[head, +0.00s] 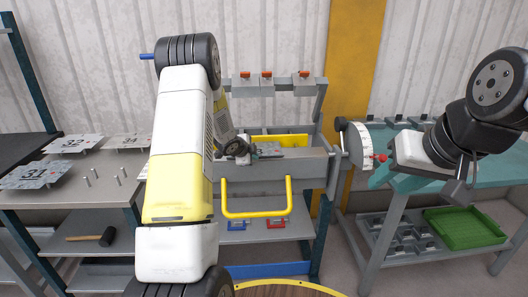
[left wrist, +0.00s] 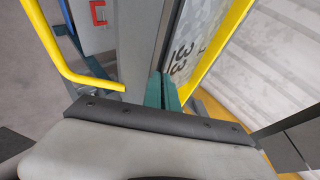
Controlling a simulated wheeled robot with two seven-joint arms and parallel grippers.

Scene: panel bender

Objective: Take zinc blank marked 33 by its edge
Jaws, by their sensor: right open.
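The zinc blank marked 33 (left wrist: 190,45) shows in the left wrist view as a thin grey sheet with dark digits. My left gripper's teal fingers (left wrist: 163,92) are close together at its edge, and the sheet's edge appears to run between them. In the head view the left gripper (head: 250,151) is at the bender, partly hidden by my arm. The grey blank (head: 268,149) lies beside it on the bender's bed, its number unreadable there. My right gripper (head: 464,192) is open and empty, in front of the teal bench on the right.
The panel bender (head: 270,170) has a yellow handle (head: 256,215) in front and a dial (head: 360,146) at its right. Blanks marked 31 (head: 35,175), 32 (head: 73,144) and 34 (head: 129,141) lie on the left table among upright pins. A green crate (head: 465,229) sits on the right shelf.

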